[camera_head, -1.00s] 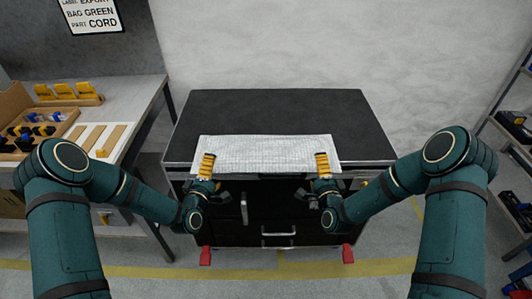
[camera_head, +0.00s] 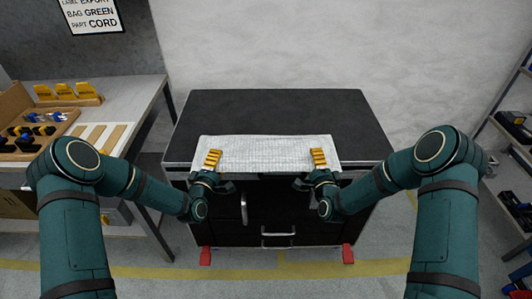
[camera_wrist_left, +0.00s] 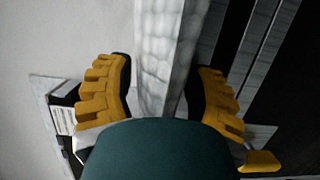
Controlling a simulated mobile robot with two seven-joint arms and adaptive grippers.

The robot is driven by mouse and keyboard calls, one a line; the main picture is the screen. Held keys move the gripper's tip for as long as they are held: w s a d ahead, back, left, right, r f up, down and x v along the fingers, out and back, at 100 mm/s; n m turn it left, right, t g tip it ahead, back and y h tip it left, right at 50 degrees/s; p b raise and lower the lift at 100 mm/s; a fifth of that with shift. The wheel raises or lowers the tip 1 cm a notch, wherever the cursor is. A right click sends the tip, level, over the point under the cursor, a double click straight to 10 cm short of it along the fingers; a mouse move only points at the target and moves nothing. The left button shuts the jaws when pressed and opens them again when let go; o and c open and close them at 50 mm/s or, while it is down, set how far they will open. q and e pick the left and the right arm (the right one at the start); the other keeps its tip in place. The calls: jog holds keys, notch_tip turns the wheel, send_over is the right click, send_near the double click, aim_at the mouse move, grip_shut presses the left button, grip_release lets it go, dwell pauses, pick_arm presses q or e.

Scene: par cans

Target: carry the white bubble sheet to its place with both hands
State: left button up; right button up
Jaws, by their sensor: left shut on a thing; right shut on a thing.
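The white bubble sheet (camera_head: 265,153) lies along the front edge of the black-topped cabinet (camera_head: 275,110), a long pale strip with a bubbled surface. My left gripper (camera_head: 213,158) is at the sheet's left part, its yellow fingers shut on it. In the left wrist view, the bubble sheet (camera_wrist_left: 168,55) runs between the two yellow fingers (camera_wrist_left: 160,88). My right gripper (camera_head: 318,157) is shut on the sheet's right part. The fingers under the sheet are hidden in the head view.
The cabinet top behind the sheet is bare. A workbench (camera_head: 135,100) with a wooden tray (camera_head: 25,120) and yellow parts (camera_head: 70,91) stands at the left. A shelf rack (camera_head: 515,130) stands at the right. Red feet (camera_head: 348,254) stick out below the cabinet.

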dwell(0.3)
